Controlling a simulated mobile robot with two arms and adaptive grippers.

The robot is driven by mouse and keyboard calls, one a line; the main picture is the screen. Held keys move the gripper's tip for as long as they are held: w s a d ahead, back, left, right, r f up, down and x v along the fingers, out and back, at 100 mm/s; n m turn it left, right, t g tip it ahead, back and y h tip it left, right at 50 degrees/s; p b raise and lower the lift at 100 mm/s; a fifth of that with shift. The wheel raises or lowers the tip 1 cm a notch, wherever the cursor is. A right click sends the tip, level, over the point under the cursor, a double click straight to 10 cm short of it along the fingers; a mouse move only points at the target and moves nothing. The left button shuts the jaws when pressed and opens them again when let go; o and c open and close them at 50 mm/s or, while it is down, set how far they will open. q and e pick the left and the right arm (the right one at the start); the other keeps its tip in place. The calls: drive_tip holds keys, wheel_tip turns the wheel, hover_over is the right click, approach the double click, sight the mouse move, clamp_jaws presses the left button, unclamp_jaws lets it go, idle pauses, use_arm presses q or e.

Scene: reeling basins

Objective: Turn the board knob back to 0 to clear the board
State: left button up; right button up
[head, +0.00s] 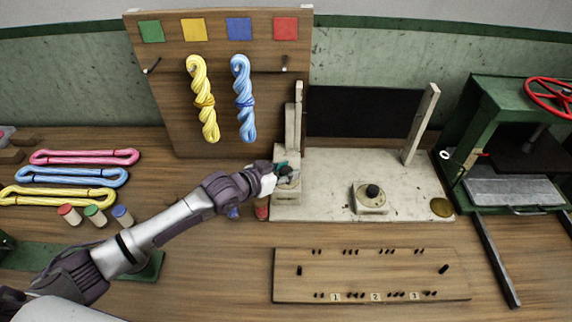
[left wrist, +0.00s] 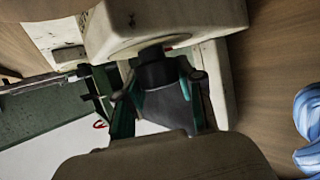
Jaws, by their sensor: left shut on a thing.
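My left gripper (head: 283,171) reaches in from the left to a cream housing (head: 287,192) at the left end of the pale base plate (head: 320,200). In the left wrist view, my left gripper (left wrist: 160,92) is shut on a dark round knob (left wrist: 154,66) that sticks out of the cream housing (left wrist: 170,20). In the head view the gripper largely hides this knob. I cannot read any scale or 0 mark. The dark board (head: 362,112) stands upright between two pale posts behind the plate and looks blank. My right gripper is out of view.
A second black knob (head: 372,190) sits on a small box on the plate. A wooden panel (head: 170,100) with yellow and blue skeins stands behind my gripper. A pegged wooden strip (head: 372,275) lies in front; a green press (head: 515,150) stands right.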

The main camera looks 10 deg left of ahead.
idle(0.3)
use_arm(q)
drive_tip(key=o, duration=1.2)
drive_tip(key=shift+c, duration=0.2)
drive_tip(key=v, duration=1.2)
drive_tip(key=shift+s, duration=0.1)
drive_tip(key=shift+f, duration=0.1)
